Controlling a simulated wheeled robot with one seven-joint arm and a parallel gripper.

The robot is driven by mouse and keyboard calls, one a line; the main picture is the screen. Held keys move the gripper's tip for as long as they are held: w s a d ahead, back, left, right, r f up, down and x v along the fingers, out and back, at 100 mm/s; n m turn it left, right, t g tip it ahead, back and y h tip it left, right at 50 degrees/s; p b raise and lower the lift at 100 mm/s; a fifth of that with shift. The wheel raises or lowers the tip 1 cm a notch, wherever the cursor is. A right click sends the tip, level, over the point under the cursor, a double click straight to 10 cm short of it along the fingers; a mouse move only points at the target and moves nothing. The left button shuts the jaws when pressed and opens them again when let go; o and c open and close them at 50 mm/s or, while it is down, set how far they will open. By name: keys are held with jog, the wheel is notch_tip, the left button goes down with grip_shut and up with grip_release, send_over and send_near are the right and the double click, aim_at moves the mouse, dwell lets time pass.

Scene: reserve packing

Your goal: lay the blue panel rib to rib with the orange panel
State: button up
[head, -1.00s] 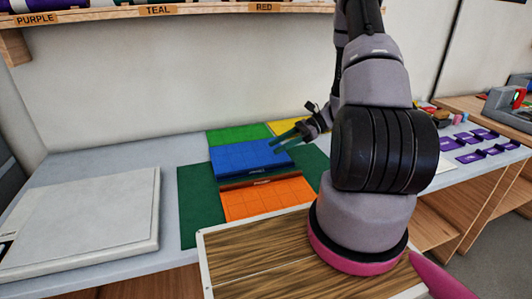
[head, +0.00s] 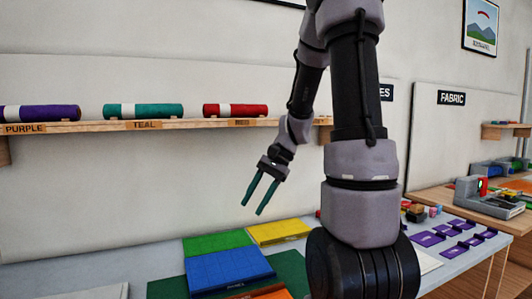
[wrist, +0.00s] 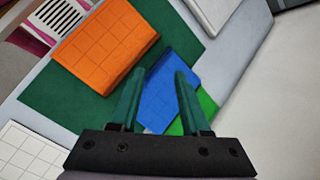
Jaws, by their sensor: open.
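The blue panel (head: 230,270) lies on the dark green mat (head: 168,289), between the green and orange panels. Part of the orange panel (head: 268,292) shows at the bottom edge of the head view. In the wrist view the orange panel (wrist: 105,45) is at upper left, and the blue panel (wrist: 166,98) shows between my fingers. My gripper (head: 251,209) is open and empty, raised well above the panels, fingers pointing down and left.
A green panel (head: 215,243) and a yellow panel (head: 280,232) lie behind the blue one. A shelf (head: 90,127) with fabric rolls runs along the wall. Several purple pieces (head: 428,239) lie at right. Clear space surrounds my gripper.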

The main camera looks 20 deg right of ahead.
jog(key=s+r+n+t+h, duration=0.2)
jog(key=s+r+t, duration=0.1)
jog(key=s+r, duration=0.2)
jog(key=s+a+r+n+t+h, duration=0.1)
jog(key=s+r+n+t+h, duration=0.1)
jog(key=r, duration=0.8)
jog(key=s+n+t, duration=0.1)
jog(key=s+t, duration=0.1)
jog(key=s, duration=0.1)
jog(key=shift+n+h, duration=0.3)
jog(key=shift+s+a, duration=0.1)
